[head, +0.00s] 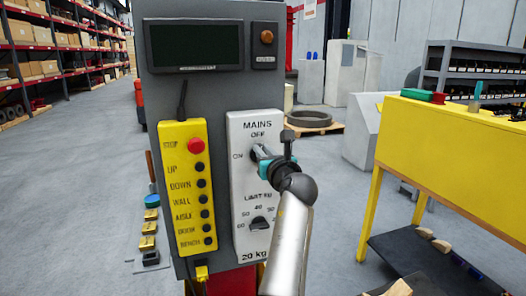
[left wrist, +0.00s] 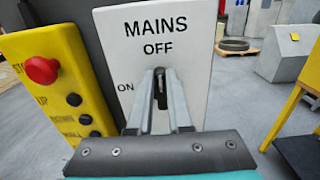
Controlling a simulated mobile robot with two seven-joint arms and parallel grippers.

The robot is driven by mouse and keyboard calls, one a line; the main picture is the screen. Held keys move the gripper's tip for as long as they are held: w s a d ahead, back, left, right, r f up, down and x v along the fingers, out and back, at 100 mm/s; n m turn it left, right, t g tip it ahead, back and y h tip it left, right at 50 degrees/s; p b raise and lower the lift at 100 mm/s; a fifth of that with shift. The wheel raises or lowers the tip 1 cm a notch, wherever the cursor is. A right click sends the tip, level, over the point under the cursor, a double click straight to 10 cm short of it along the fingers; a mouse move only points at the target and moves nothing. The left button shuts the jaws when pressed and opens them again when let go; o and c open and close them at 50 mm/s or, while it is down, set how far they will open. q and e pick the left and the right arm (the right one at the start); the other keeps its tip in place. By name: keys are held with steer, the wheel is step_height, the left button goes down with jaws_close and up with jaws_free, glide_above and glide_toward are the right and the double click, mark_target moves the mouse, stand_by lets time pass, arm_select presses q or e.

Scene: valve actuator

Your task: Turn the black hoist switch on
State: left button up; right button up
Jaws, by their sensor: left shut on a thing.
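The white switch panel (head: 239,185) is on the front of a dark grey column and reads MAINS, OFF at the top and ON at the left. My left gripper (head: 259,153) reaches it from the lower right. Its fingers (left wrist: 161,98) are shut on the black hoist switch (left wrist: 160,90), which shows as a dark upright strip between them, below the word OFF. The fingers and teal gripper body hide most of the switch in the head view. My right gripper is not in view.
A second black knob (head: 260,224), with numbers around it, is lower on the panel. A yellow pendant (head: 187,190) with a red button (head: 195,146) hangs to the left. A dark screen (head: 194,45) is above. A yellow workbench (head: 450,150) stands at the right.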

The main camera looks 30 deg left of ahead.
arm_select(q)
jaws_close()
steer(key=shift+n, duration=0.3)
steer(key=n, duration=0.4)
steer(key=s+a+f+n, duration=0.1)
steer(key=n, duration=0.2)
steer(key=n+p, duration=0.1)
steer(key=n, duration=0.3)
steer(key=shift+s+a+f+n, duration=0.25)
steer(key=shift+s+f+n, duration=0.05)
steer(key=shift+s, duration=0.1)
steer(key=n+b, duration=0.1)
steer(key=n, duration=0.1)
steer(key=f+n+b, duration=0.1)
steer(key=n, duration=0.1)
steer(key=shift+s+a+n, duration=0.1)
steer(key=shift+n, duration=0.2)
